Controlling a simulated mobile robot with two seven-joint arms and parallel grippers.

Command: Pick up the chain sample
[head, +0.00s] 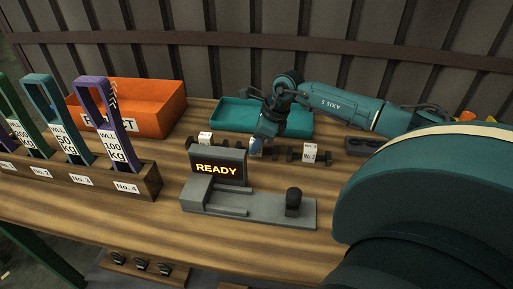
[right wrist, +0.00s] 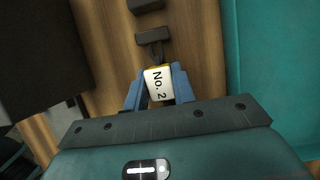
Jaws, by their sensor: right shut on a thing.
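A chain sample with a white tag reading "No. 2" (right wrist: 157,84) sits between the blue fingers of my right gripper (right wrist: 155,92) in the right wrist view. Dark links (right wrist: 153,40) lead away from the tag over the wooden table. In the head view my right gripper (head: 257,145) reaches down at the table behind the READY device and is shut on this sample, mostly hidden there. A tag (head: 205,138) stands to its left and another tagged dark sample (head: 310,153) to its right. My left gripper is not in view.
The grey READY device (head: 250,207) stands in front. A teal tray (head: 235,117) and an orange bin (head: 150,105) are behind. A wooden rack (head: 75,184) with coloured WLL tags is at left.

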